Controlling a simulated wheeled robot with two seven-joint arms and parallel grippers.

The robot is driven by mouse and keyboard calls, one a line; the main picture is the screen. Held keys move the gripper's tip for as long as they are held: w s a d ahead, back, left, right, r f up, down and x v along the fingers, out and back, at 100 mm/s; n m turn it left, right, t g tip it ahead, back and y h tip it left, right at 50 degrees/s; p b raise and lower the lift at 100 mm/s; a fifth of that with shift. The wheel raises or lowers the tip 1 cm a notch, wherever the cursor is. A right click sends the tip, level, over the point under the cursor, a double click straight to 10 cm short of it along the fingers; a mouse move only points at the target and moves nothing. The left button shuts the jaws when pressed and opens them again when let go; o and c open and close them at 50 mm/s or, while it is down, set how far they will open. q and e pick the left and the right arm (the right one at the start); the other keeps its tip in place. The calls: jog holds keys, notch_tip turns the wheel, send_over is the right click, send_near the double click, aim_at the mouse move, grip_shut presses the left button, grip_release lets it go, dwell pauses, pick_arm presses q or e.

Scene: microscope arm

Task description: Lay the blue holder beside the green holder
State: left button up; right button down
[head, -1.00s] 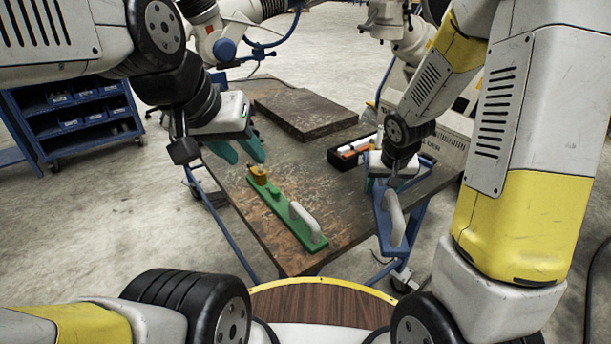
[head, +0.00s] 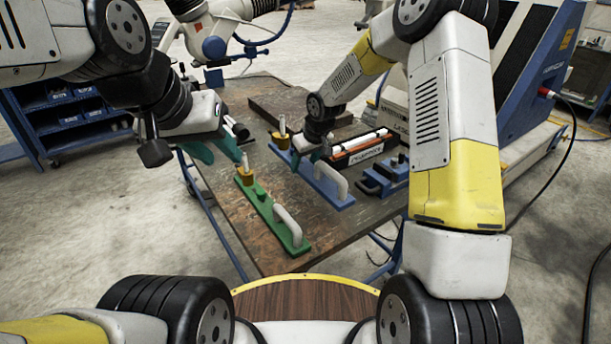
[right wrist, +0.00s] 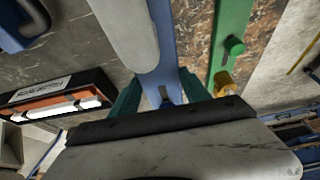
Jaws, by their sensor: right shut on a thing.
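The green holder (head: 262,207), a long green bar with a white handle and a yellow piece at its far end, lies on the table. The blue holder (head: 326,184), a similar blue bar with a white handle, is to its right and roughly parallel, with a gap between. My right gripper (head: 309,152) is shut on the blue holder near its far part. The right wrist view shows the bar (right wrist: 164,60) between the fingers and the green holder (right wrist: 232,30) beside it. I cannot tell whether the blue holder touches the table. My left gripper (head: 220,152) is open and empty above the table's left edge, near the green holder's far end.
A black box (head: 364,153) with white and orange items stands right of the blue holder. Another blue object (head: 384,177) with a handle sits at the table's right edge. A dark slab (head: 285,104) lies at the back. The table's front left surface (head: 232,215) is bare.

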aim_at(303, 190)
jog(key=shift+f, duration=4.4)
jog(key=c, duration=0.5)
grip_release()
jog(key=v, duration=1.2)
jog(key=s+d+r+m+h, duration=0.1)
jog(key=s+d+r, duration=0.1)
jog(key=r, duration=0.3)
jog(key=s+d+r, duration=0.3)
jog(key=r, duration=0.2)
jog(key=s+d+r+m, duration=0.1)
jog(key=s+r, duration=0.3)
jog(key=s, duration=0.4)
jog(key=s+d+r+m+t, duration=0.1)
jog(key=s+d+r+m, duration=0.1)
jog(key=s, duration=0.6)
jog(key=s+d+r+m+t, duration=0.1)
jog(key=s+d+r+m, duration=0.1)
jog(key=s+r, duration=0.4)
jog(key=shift+s+d+r+y, duration=0.2)
jog(key=shift+s+d, duration=0.2)
jog(key=shift+s, duration=0.2)
jog(key=shift+s+d+r+y, duration=0.1)
jog(key=shift+s+d+r, duration=0.1)
jog(key=shift+s+d, duration=0.3)
